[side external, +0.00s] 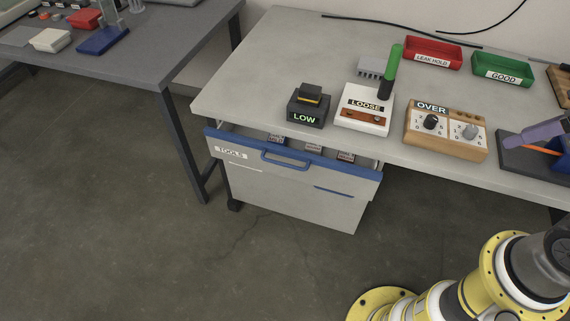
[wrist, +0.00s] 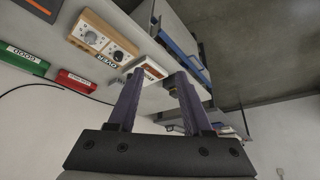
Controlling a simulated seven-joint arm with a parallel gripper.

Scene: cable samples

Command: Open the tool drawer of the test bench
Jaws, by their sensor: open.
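The tool drawer (side external: 291,187) under the test bench has a light grey front, a blue top strip, a blue bar handle (side external: 286,161) and a TOOLS label. It stands partly pulled out, with several small dark labelled items (side external: 314,147) showing behind its front. The blue strip (wrist: 174,43) also shows beyond my fingers in the wrist view. In the side view, a purple shape at the right edge looks like part of my gripper, mostly out of frame.
On the bench (side external: 255,80) stand a LOW block (side external: 306,107), a white LOOSE box (side external: 363,110) with a green-handled upright, a wooden OVER box (side external: 446,130), and red (side external: 432,53) and green (side external: 503,70) trays. The floor before the drawer is clear.

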